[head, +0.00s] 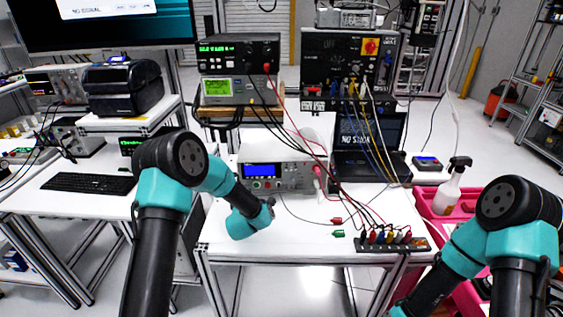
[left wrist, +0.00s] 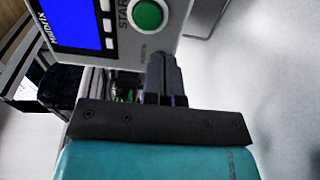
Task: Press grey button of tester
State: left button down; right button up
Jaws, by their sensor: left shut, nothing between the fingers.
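The tester (head: 262,160) is a pale box with a blue display, standing on the white table in the head view. In the left wrist view, the tester's front panel (left wrist: 125,45) fills the top, with the blue display (left wrist: 75,20), small light-grey buttons (left wrist: 107,25) beside it and a round green START button (left wrist: 147,15). My left gripper (head: 270,203) is in front of the tester, low and near its front face. In the left wrist view its fingers (left wrist: 160,65) are shut and empty, close to the panel edge beyond the green button. Contact cannot be told.
A black terminal strip (head: 393,244) with several cables lies at the table's front right. Red and green connectors (head: 338,233) lie nearby. A laptop (head: 368,150) stands right of the tester. A spray bottle (head: 452,187) stands farther right. The front left tabletop is clear.

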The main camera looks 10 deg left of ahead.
aim_at(241, 170)
pick_arm(q)
jog(key=shift+w, duration=0.3)
dwell(0.5)
jog(key=shift+s, duration=0.1)
jog(key=shift+v, duration=0.9)
jog(key=shift+s, duration=0.1)
jog(key=shift+v, duration=3.65)
jog(key=shift+a, duration=0.1)
jog(key=w+a+r, duration=0.1)
jog(key=w+r, duration=0.1)
jog(key=w, duration=0.1)
jog(key=w+a+r, duration=0.1)
jog(key=w+r, duration=0.1)
jog(key=w, duration=0.1)
jog(key=w+a+r, duration=0.1)
jog(key=w+r, duration=0.2)
jog(key=shift+w+a, duration=0.15)
jog(key=shift+a, duration=0.1)
jog(key=c, duration=1.8)
grip_release()
